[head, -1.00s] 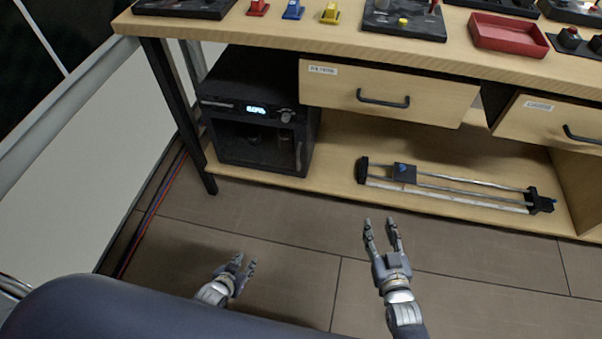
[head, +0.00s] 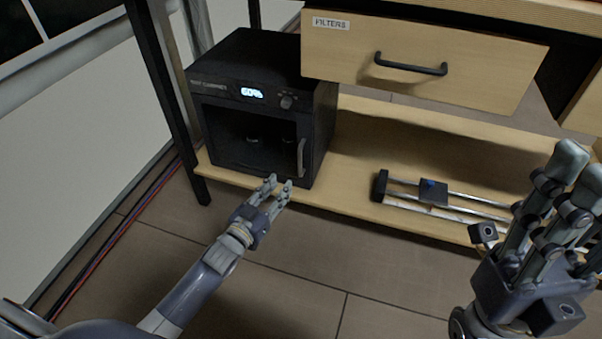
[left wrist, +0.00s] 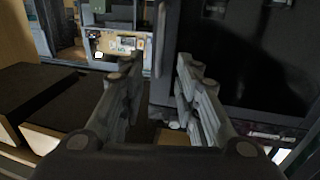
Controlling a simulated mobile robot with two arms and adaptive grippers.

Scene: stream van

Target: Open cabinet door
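The black cabinet (head: 262,110) stands on the low wooden shelf at the left, with a lit display above a dark-windowed door (head: 247,139). The door looks closed, and its vertical handle (head: 301,158) is on the door's right side. My left gripper (head: 276,188) is open and empty, in front of and a little below the handle. In the left wrist view, the handle (left wrist: 160,38) stands upright beyond and between the open fingers (left wrist: 157,66), with the dark door (left wrist: 240,60) on the right. My right gripper (head: 577,175) is raised close to the camera at the right, seemingly open and empty.
A drawer labelled FILTERS (head: 420,60) overhangs the shelf right of the cabinet. A rail slider (head: 445,195) lies on the shelf (head: 365,150). A black table leg (head: 165,100) stands just left of the cabinet. The floor in front is clear.

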